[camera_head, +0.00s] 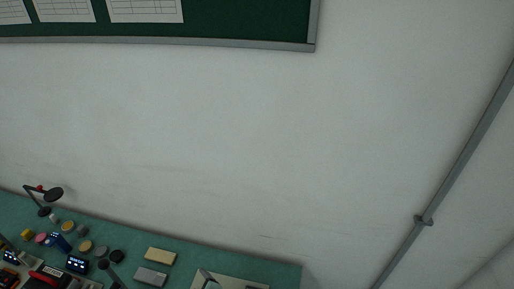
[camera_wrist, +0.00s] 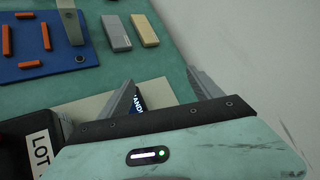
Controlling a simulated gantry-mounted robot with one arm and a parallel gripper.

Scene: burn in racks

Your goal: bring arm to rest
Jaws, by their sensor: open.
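My gripper (camera_wrist: 165,95) shows in the wrist view with its two grey fingers spread apart and nothing between their tips. It hangs over the right part of the green bench (camera_wrist: 178,75). A dark piece with white lettering (camera_wrist: 140,98) lies below, beside the left finger and partly hidden by it. In the head view the gripper cannot be made out clearly; the bench (camera_head: 225,262) shows only along the bottom left.
A blue board (camera_wrist: 30,68) with orange bars, a grey block (camera_wrist: 116,32) and a tan block (camera_wrist: 145,30) lie on the bench. A black box labelled LOT (camera_wrist: 25,140) is at lower left.

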